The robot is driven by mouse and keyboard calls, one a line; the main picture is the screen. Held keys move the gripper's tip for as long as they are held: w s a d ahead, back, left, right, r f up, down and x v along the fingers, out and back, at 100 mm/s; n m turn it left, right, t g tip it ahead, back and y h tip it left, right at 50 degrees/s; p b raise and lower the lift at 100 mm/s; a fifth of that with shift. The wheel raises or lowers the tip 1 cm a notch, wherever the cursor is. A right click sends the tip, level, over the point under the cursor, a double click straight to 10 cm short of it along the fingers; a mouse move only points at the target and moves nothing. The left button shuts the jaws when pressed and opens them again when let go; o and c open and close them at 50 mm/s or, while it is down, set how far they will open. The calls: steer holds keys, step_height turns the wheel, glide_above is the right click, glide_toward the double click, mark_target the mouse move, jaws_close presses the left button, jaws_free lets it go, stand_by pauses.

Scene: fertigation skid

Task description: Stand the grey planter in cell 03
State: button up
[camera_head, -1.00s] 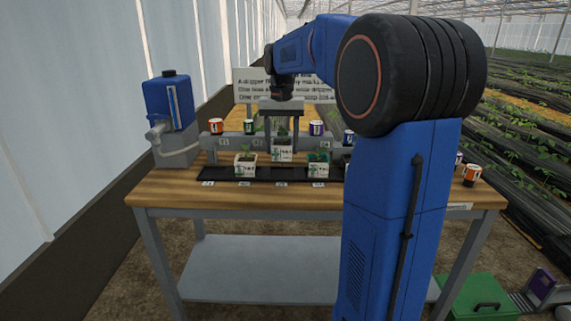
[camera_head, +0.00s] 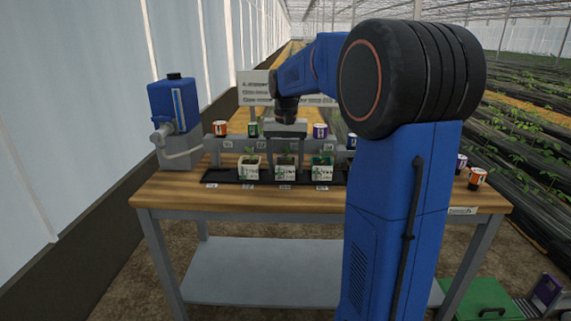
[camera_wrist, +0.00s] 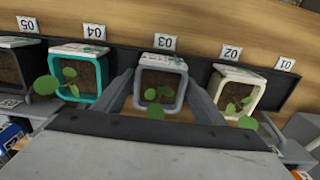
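The grey planter (camera_wrist: 184,94), with a green seedling in dark soil, sits in the black tray (camera_wrist: 118,53) behind label 03 (camera_wrist: 164,42). In the head view the grey planter (camera_head: 285,173) stands upright in the row, level with its neighbours. My gripper (camera_wrist: 161,84) has one finger along each side of it, and they appear to touch its walls. In the head view my gripper (camera_head: 285,150) is directly above the planter, and its fingertips are hard to make out. Whether the planter's base rests fully on the tray is hidden.
A cream planter (camera_wrist: 258,95) stands in cell 02 and a teal planter (camera_wrist: 103,74) in cell 04, both close beside the fingers. A grey rail (camera_head: 228,143) with several small pots runs behind the tray. A blue tank (camera_head: 173,104) stands at the left.

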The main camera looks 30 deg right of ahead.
steer(key=shift+o, duration=0.2)
step_height(320, 180, up, 12)
steer(key=shift+r, duration=0.15)
stand_by(0.5)
steer(key=s+a+f+n+t, duration=0.1)
steer(key=s+a+f+n, duration=0.15)
steer(key=s+a, duration=0.4)
steer(key=s+a+f+n+t, duration=0.1)
steer(key=s+a+f, duration=0.3)
steer(key=s, duration=0.5)
steer(key=s+a+f+n+t, duration=0.1)
steer(key=s+a+f, duration=0.1)
steer(key=s+f, duration=0.4)
steer(key=s+a+f+n+t, duration=0.1)
steer(key=s+a+f+n, duration=0.1)
steer(key=s+f, duration=0.5)
steer(key=shift+s+a+f+t, duration=0.2)
steer(key=shift+s+a+t, duration=0.2)
steer(key=shift+s+a, duration=0.35)
